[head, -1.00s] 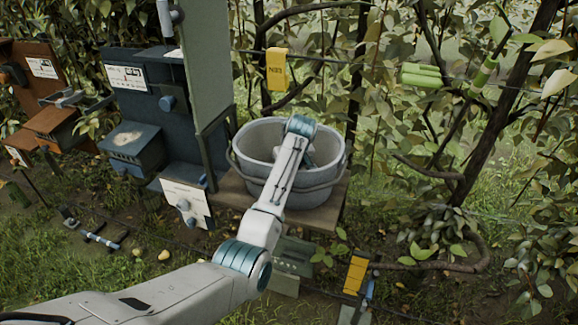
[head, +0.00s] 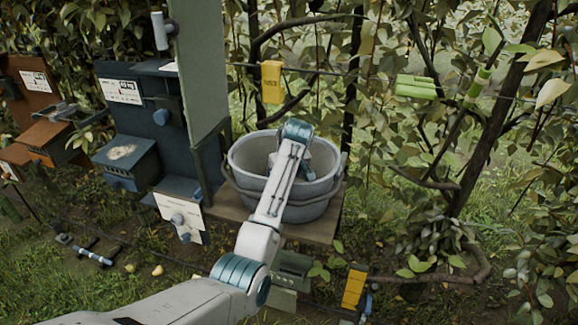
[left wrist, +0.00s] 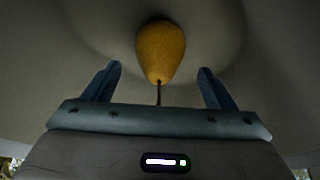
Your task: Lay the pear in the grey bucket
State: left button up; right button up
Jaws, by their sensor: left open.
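The grey bucket (head: 240,160) stands on a wooden shelf, upright and open at the top. My left arm comes in from the lower left and reaches over its rim, with the wrist inside; the fingers are hidden there in the head view. In the left wrist view, the yellow-brown pear (left wrist: 161,50) lies against the grey bucket's inner surface (left wrist: 265,60), its stem pointing toward my gripper. My left gripper (left wrist: 160,75) is open, its two blue fingers spread to either side of the stem end, apart from the pear. My right gripper is not seen.
The wooden shelf (head: 318,230) carries the bucket. A tall green panel (head: 205,70) and a dark blue box stand (head: 140,100) are left of it. Branches and a dark trunk (head: 490,130) fill the right. Small yellow fruits (head: 157,270) lie on the ground.

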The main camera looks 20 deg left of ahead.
pick_arm(q)
jog(key=b+v, duration=0.4)
jog(key=v, duration=0.6)
jog(key=shift+s, duration=0.1)
jog(key=shift+f, duration=0.1)
dwell(0.5)
